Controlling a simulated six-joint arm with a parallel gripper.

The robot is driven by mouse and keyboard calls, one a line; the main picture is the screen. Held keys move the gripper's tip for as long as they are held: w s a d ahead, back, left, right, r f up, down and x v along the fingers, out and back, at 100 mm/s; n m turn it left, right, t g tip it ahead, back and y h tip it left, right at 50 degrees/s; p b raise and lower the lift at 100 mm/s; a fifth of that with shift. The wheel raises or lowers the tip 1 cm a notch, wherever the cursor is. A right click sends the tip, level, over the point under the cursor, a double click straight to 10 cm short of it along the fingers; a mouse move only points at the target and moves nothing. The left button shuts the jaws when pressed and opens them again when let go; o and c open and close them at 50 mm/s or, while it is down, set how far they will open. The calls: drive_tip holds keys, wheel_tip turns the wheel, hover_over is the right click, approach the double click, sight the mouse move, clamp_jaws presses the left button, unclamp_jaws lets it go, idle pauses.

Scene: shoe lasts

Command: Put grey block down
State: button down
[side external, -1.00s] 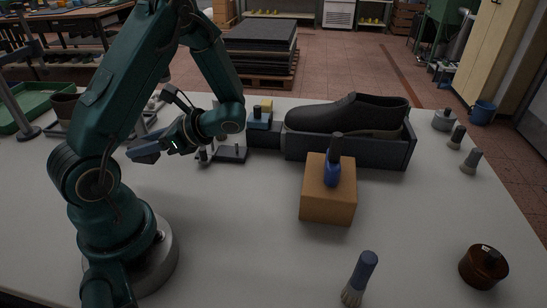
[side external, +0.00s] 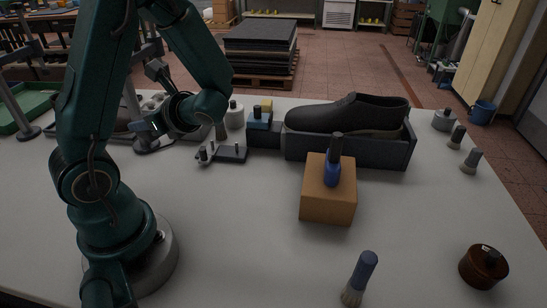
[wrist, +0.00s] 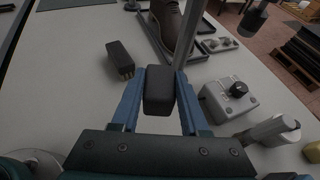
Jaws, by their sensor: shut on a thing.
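The grey block (wrist: 158,92) is dark and oblong, with rounded edges. In the wrist view my gripper (wrist: 159,78) is shut on it, with one blue finger on each side. The block is above the pale table, but its height is hard to judge. In the side view my gripper is at the left beyond the wrist, mostly hidden by my own arm, and the block cannot be made out there.
In the wrist view, a dark brush-like block (wrist: 119,58) lies left of the held block. A brown shoe (wrist: 172,24) is beyond, and a grey box with a black knob (wrist: 228,98) is at right. Bare table lies at left. A tan block (side external: 328,205) stands nearer the side camera.

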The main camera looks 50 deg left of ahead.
drive_tip(key=w+d+f+m+t, duration=0.3)
drive_tip(key=w+d+m+t, duration=0.65)
drive_tip(key=w+d, duration=0.45)
drive_tip(key=shift+n+t, duration=0.25)
drive_tip(key=shift+n, duration=0.1)
drive_tip(key=shift+w+a+f, duration=0.1)
drive_tip(key=shift+f, duration=1.05)
drive_tip(key=shift+w+a+f, duration=0.15)
drive_tip(key=shift+f, duration=1.05)
drive_tip(key=shift+w+a+f, duration=0.1)
drive_tip(key=shift+f, duration=1.05)
drive_tip(key=shift+f, duration=0.1)
drive_tip(key=shift+c, duration=2.1)
unclamp_jaws()
